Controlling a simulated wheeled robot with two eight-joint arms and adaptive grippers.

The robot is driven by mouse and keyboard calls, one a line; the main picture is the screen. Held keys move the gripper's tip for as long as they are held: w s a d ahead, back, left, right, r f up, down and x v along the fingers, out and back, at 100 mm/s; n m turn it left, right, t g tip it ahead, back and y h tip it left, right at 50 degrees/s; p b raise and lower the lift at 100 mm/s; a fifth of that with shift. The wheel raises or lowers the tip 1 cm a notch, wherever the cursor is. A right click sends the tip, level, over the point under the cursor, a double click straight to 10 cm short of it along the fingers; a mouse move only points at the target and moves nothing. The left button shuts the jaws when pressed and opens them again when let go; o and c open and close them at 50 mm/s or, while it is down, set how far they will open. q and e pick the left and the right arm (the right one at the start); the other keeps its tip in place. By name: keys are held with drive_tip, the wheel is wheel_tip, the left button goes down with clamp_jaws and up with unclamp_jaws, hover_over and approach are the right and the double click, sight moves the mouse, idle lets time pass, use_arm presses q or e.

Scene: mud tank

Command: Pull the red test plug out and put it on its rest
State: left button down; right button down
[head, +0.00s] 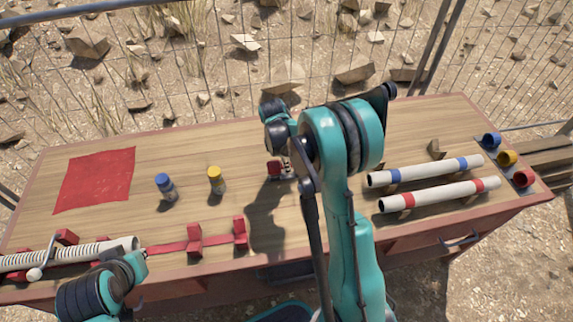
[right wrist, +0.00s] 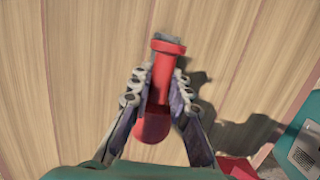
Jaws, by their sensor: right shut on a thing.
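The red test plug (right wrist: 158,90) is between the fingers of my right gripper (right wrist: 160,92) in the right wrist view. It has a wide collar, a rounded red end and a grey tip. The right gripper is shut on it. In the head view the right gripper (head: 282,168) is over the middle of the table, and a red bit of the plug (head: 274,168) shows beside it. A red strip with two upright red brackets (head: 195,240) lies at the front left; whether it is the rest, I cannot tell. My left arm comes in at the lower left, its fingertips not clear.
A ribbed white hose (head: 70,255) lies at the front left of the wooden table (head: 320,215). Two banded white pipes (head: 425,172) and coloured rings (head: 507,158) are right.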

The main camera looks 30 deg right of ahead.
drive_tip(key=shift+f+b, duration=0.5)
drive_tip(key=shift+b, duration=0.05)
idle(0.4)
drive_tip(key=c, duration=1.3)
unclamp_jaws()
drive_tip(key=shift+c, duration=0.2)
drive_tip(key=shift+r, duration=0.1)
wheel_tip(320, 180, up, 12)
drive_tip(key=a, duration=0.2)
drive_tip(key=shift+w, duration=0.2)
